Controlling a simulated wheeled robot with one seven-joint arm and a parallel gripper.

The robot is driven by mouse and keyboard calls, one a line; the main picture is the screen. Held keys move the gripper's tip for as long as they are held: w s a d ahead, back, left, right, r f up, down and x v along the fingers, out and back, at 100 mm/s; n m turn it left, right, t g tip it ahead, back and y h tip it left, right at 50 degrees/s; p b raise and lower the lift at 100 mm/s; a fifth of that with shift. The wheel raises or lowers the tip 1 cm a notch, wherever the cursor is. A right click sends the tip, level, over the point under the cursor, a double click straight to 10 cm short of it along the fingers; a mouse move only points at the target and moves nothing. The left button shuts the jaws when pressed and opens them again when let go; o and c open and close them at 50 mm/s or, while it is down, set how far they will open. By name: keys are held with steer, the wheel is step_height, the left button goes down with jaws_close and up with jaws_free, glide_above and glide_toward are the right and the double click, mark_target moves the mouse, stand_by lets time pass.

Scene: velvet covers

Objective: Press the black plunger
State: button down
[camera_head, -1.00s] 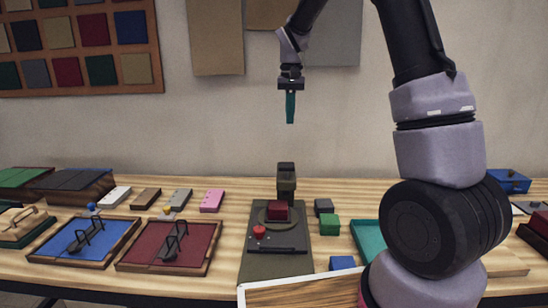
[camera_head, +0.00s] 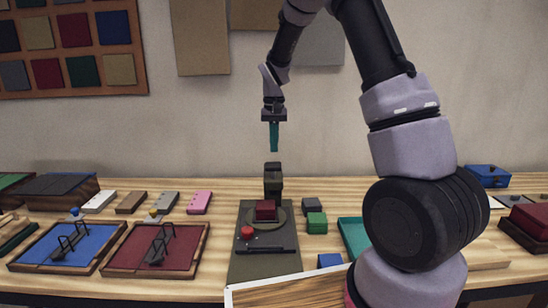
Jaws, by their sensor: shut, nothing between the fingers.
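The black plunger (camera_head: 273,176) stands upright at the back of a dark press on the table, above a dark red block (camera_head: 265,210) on a round plate. The press base (camera_head: 262,268) also carries a red knob (camera_head: 247,232) and a dark bar in front. My gripper (camera_head: 274,149) points straight down with its teal fingers shut and empty. In the picture it hangs just above the plunger's top, with a small gap between them. How far apart they are in depth I cannot tell.
A green block (camera_head: 316,222), a dark grey block (camera_head: 312,206) and a blue block (camera_head: 330,260) lie right of the press. A red tray (camera_head: 130,258) and a blue tray (camera_head: 40,256) with wire handles lie left. A teal tray (camera_head: 352,236) is partly behind my arm.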

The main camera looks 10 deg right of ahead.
mark_target(274, 165)
steer(key=shift+f, duration=2.25)
step_height(274, 165, down, 3)
steer(key=shift+f, duration=0.15)
steer(key=shift+s+f, duration=0.2)
step_height(274, 165, up, 15)
steer(key=shift+w, duration=0.2)
steer(key=shift+f, duration=0.1)
